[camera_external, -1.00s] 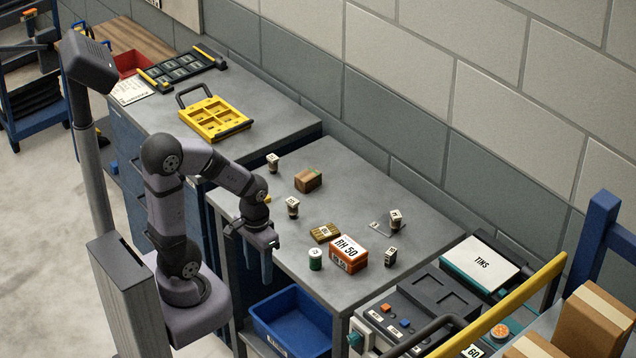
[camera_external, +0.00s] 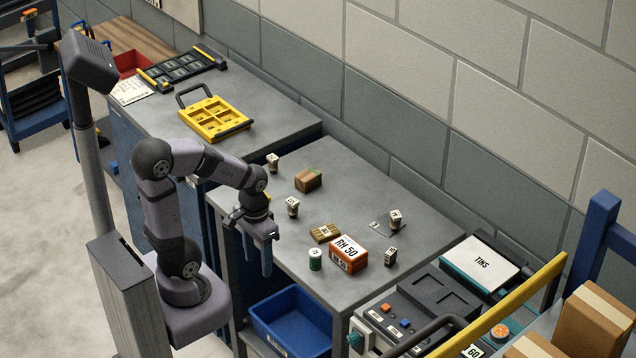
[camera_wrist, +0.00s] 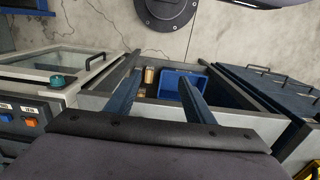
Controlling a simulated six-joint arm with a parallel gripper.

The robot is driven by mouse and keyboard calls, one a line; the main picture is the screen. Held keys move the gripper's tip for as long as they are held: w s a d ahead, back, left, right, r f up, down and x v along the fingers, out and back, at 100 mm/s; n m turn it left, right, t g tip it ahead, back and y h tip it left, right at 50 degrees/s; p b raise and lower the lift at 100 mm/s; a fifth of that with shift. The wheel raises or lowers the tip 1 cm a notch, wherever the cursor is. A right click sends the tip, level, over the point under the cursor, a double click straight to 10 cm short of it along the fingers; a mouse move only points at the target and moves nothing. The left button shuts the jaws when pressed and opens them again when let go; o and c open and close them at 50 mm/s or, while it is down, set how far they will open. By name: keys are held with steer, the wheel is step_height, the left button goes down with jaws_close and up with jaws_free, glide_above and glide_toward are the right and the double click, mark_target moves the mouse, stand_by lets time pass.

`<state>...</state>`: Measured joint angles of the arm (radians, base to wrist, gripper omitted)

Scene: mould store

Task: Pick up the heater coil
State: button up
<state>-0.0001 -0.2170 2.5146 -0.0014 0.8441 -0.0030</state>
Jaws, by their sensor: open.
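My gripper (camera_external: 258,258) points down at the near left edge of the grey bench (camera_external: 345,185), open and empty. In the wrist view its two blue fingers (camera_wrist: 161,80) are spread apart with nothing between them. No part on the bench is clearly recognisable as the heater coil. Several small dark parts with pale labelled tops stand there: one at the back left (camera_external: 273,162), one nearer my gripper (camera_external: 293,207), one at the right (camera_external: 396,218) and one near the orange box (camera_external: 390,257). A small thin metal piece (camera_external: 378,227) lies beside the right one.
An orange RH 50 box (camera_external: 349,254), a brass block (camera_external: 324,233), a green-sided tin (camera_external: 315,259) and a brown carton (camera_external: 308,180) stand on the bench. A blue bin (camera_external: 291,318) sits below. A yellow tray (camera_external: 214,119) lies on the left bench.

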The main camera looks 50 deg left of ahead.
steer(key=w+d+n+t+h+b, duration=0.2)
steer(key=w+d+n+h+b, duration=0.25)
steer(key=w+d+n, duration=0.3)
steer(key=n+t+b, duration=1.1)
steer(key=n+b, duration=0.2)
steer(key=n, duration=1.1)
glide_toward(392, 216)
steer(key=shift+h, duration=0.35)
steer(key=w, duration=0.2)
steer(key=w+f, duration=0.1)
steer(key=shift+w+f, duration=0.2)
steer(key=shift+w, duration=0.2)
steer(key=shift+f, duration=0.3)
steer(key=shift+d+r+p+x, duration=0.15)
steer(key=shift+p+x, duration=0.25)
steer(key=shift+x, duration=1.45)
steer(key=shift+d+r+p+x, duration=0.1)
steer(key=shift+d+p+x, duration=0.25)
steer(key=shift+x, duration=1.5)
steer(key=shift+a, duration=0.1)
